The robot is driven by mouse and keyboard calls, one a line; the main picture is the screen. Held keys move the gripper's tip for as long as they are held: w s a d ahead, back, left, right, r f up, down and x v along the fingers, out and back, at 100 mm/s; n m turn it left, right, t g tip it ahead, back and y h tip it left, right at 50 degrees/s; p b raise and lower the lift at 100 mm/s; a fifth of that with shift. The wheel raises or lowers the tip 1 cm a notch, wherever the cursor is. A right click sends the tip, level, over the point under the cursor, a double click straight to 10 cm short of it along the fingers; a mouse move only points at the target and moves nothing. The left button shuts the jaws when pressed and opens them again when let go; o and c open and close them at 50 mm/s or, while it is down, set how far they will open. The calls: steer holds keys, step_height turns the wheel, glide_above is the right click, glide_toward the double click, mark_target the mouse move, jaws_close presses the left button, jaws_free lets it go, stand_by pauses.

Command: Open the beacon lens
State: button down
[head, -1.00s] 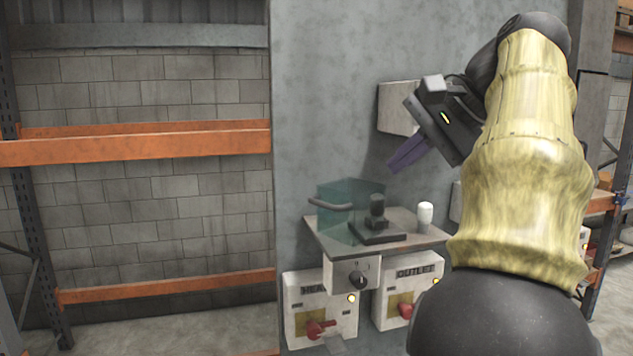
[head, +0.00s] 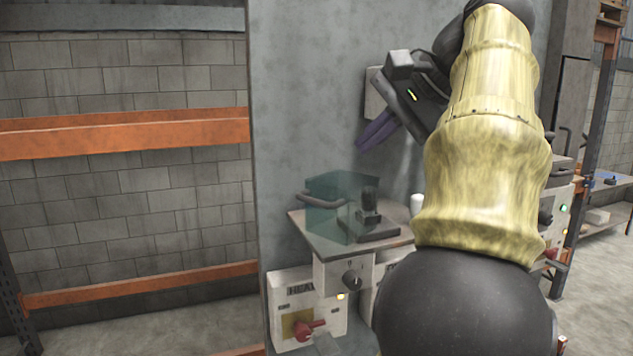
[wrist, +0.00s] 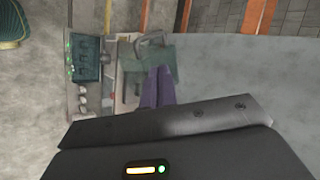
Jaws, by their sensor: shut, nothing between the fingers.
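A teal see-through box-shaped cover (head: 328,207) with a dark bar handle (head: 320,200) on its left side sits over the shelf in the head view; it looks like the beacon lens, though I cannot tell for certain. It appears down over the left part of the shelf. In the wrist view the teal cover (wrist: 165,62) shows beyond the fingers. My gripper (head: 364,146) has purple fingers pressed together and empty. It is above the shelf, apart from the cover, pointing down and left. The fingers (wrist: 159,72) also show shut in the wrist view.
The metal shelf (head: 325,242) carries a black lever-like device (head: 371,217) and a white knob (head: 417,204). Below are a knob box (head: 345,274) and a panel with a red handle (head: 306,327). A grey wall (head: 300,100) stands behind. An orange rack (head: 120,135) is left.

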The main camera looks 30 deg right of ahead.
mark_target(304, 192)
steer(key=x, duration=1.3)
steer(key=shift+w+p, duration=0.35)
steer(key=shift+w, duration=0.2)
steer(key=shift+a, duration=0.1)
